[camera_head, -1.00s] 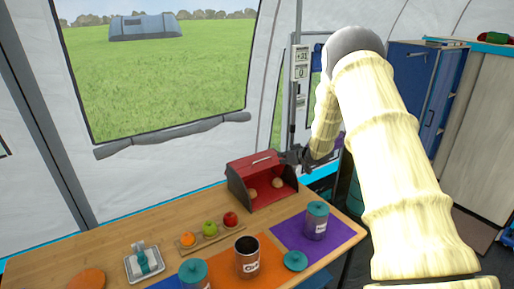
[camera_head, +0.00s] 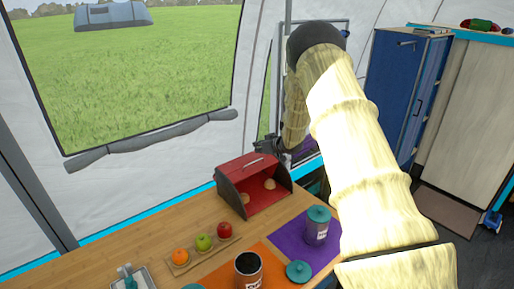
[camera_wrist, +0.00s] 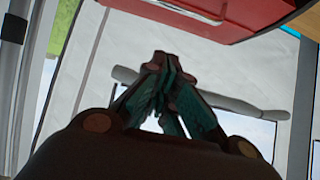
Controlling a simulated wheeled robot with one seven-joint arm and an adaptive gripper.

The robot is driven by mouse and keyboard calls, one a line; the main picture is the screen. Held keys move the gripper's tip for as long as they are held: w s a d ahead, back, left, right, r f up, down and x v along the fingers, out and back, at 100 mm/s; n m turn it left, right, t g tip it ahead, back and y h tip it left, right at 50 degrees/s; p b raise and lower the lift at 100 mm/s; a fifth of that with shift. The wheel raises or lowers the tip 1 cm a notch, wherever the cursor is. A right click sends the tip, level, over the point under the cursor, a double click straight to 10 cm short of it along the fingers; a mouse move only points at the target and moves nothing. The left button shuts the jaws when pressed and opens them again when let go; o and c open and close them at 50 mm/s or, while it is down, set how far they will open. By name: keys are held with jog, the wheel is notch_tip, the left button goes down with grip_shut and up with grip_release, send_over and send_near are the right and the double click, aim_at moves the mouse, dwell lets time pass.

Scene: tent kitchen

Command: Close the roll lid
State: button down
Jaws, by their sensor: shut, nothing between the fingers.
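The bread box (camera_head: 256,201) with the red roll lid (camera_head: 247,170) stands at the back edge of the wooden table. The lid is rolled up: its red panel and handle lie on top, and the front is open, showing small round rolls inside. My gripper (camera_head: 268,146) is just above and behind the right part of the box's top. It appears apart from the lid, though the head view is too small to be sure. In the wrist view, the closed, empty fingers (camera_wrist: 165,78) show below the red edge of the box (camera_wrist: 215,14).
In front of the box lie fruits on a wooden tray (camera_head: 180,267), a dark-filled canister (camera_head: 248,270), a lidded canister (camera_head: 318,226) on a purple mat (camera_head: 290,243), and a loose teal lid (camera_head: 298,272). The tent wall is close behind. A blue cabinet (camera_head: 395,90) stands right.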

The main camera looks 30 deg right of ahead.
jog(key=x, duration=0.4)
jog(key=p+x, duration=0.1)
jog(key=x, duration=0.4)
jog(key=shift+s+f, duration=0.25)
jog(key=shift+f, duration=0.15)
jog(key=shift+r+p, duration=0.15)
jog(key=shift+p, duration=0.15)
